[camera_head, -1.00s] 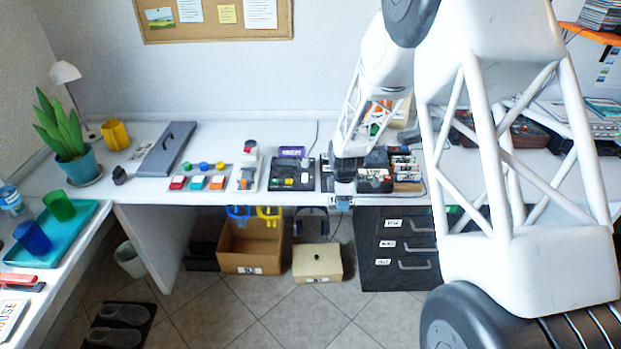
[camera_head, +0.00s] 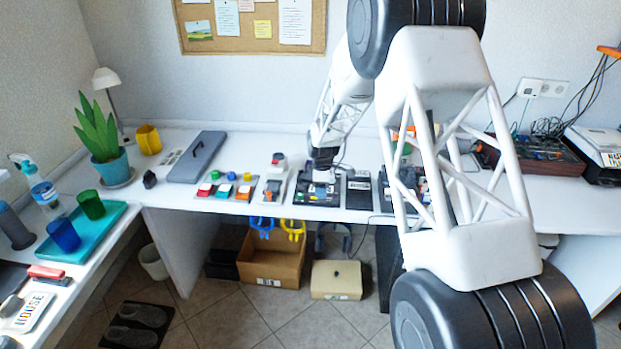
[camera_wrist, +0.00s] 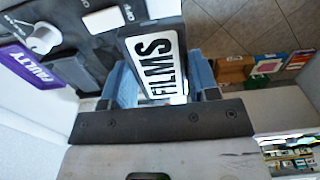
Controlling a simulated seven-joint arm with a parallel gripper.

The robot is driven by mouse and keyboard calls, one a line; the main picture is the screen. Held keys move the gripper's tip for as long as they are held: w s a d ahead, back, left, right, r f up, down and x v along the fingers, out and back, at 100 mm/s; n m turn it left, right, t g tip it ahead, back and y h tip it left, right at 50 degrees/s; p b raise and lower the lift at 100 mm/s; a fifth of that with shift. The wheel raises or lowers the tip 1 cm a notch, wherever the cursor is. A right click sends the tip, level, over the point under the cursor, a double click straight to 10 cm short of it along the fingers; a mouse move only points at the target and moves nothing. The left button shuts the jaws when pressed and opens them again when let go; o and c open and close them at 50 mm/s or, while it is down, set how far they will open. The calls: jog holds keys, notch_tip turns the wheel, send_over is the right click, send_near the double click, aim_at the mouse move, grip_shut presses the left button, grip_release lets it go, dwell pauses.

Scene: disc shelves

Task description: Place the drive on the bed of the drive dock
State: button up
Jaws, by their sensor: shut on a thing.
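My gripper (camera_wrist: 165,82) is shut on the drive (camera_wrist: 155,58), a dark block with a white label reading FILMS, between its blue fingers in the wrist view. In the head view my gripper (camera_head: 323,172) is over the drive dock (camera_head: 309,197), a black panel on the desk. The wrist view shows part of the dock (camera_wrist: 85,45) beside the drive, with a round knob and a white button. I cannot tell whether the drive touches the dock.
A purple block labelled FAULTY (camera_wrist: 30,66) lies by the dock. My arm hides much of the right desk.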

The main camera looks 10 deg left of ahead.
jog(key=shift+w+a+r, duration=0.1)
jog(key=shift+w+a, duration=0.25)
jog(key=shift+a, duration=0.25)
jog(key=shift+w, duration=0.1)
jog(key=w+a, duration=0.1)
jog(key=w, duration=0.4)
jog(key=w+a+f, duration=0.1)
jog(key=w+a, duration=0.1)
jog(key=w, duration=0.3)
jog(key=w+a, duration=0.1)
jog(key=w, duration=0.4)
jog(key=shift+a+f, duration=0.15)
jog(key=shift+f, duration=0.15)
jog(key=shift+f, duration=1.7)
jog(key=shift+f, duration=0.1)
jog(key=o, duration=1)
